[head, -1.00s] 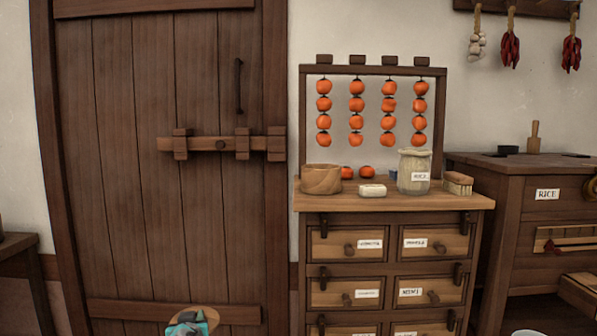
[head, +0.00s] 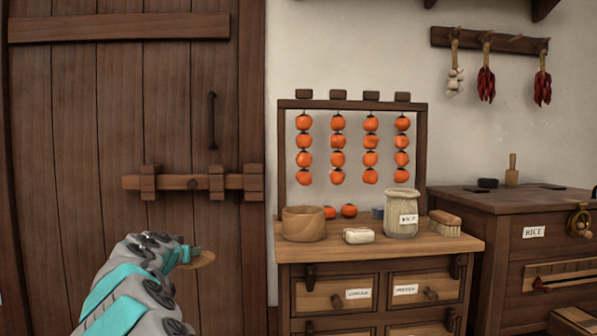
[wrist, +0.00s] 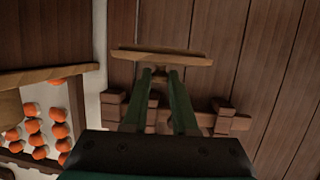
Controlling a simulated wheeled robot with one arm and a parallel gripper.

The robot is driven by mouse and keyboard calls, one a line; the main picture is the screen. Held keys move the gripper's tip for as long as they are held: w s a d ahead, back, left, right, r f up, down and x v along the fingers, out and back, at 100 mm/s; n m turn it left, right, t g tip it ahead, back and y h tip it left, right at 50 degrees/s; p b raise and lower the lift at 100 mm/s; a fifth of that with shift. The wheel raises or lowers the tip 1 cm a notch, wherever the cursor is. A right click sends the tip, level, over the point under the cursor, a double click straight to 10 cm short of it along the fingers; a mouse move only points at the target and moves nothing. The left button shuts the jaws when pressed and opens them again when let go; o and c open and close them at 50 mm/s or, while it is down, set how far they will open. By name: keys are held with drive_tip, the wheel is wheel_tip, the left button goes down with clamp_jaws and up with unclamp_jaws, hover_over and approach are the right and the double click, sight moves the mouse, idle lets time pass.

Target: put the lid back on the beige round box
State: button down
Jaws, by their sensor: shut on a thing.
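The beige round box (head: 304,224) stands open and upright on the left end of the chest top. My gripper (head: 188,255) is shut on the thin, round wooden lid (head: 204,259). It holds the lid in the air in front of the door, left of the box and a little lower than it, clear of the chest. In the wrist view the lid (wrist: 160,57) shows nearly edge-on across the tips of my gripper (wrist: 160,73). A tan shape cut off at that view's left edge looks like the box (wrist: 9,108).
On the chest top (head: 400,250), right of the box, are a white block (head: 358,236), a cloth-covered jar (head: 401,214) and a brush (head: 444,223). Persimmons (head: 348,211) sit behind, under a rack (head: 422,150) of hanging persimmon strings. A barred door (head: 90,110) is behind my arm.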

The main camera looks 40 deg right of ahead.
drive_tip(key=s+d+r+m+g+h+p, duration=0.1)
drive_tip(key=s+d+r+m+g+h, duration=0.25)
drive_tip(key=s+d+r, duration=0.65)
drive_tip(key=s+d+r+m+g+h+p, duration=0.15)
drive_tip(key=s+d+r+m+g, duration=0.35)
drive_tip(key=d+r, duration=0.75)
wheel_tip(320, 180, down, 8)
drive_tip(key=s+d+n+b, duration=0.1)
drive_tip(key=b, duration=0.4)
drive_tip(key=shift+d+r+t, duration=0.2)
drive_tip(key=shift+d+t, duration=0.1)
drive_tip(key=shift+t, duration=0.05)
drive_tip(key=shift+s, duration=0.1)
drive_tip(key=shift+a+r, duration=0.1)
drive_tip(key=shift+f+b, duration=0.2)
drive_tip(key=shift+b, duration=0.35)
idle(0.7)
idle(0.3)
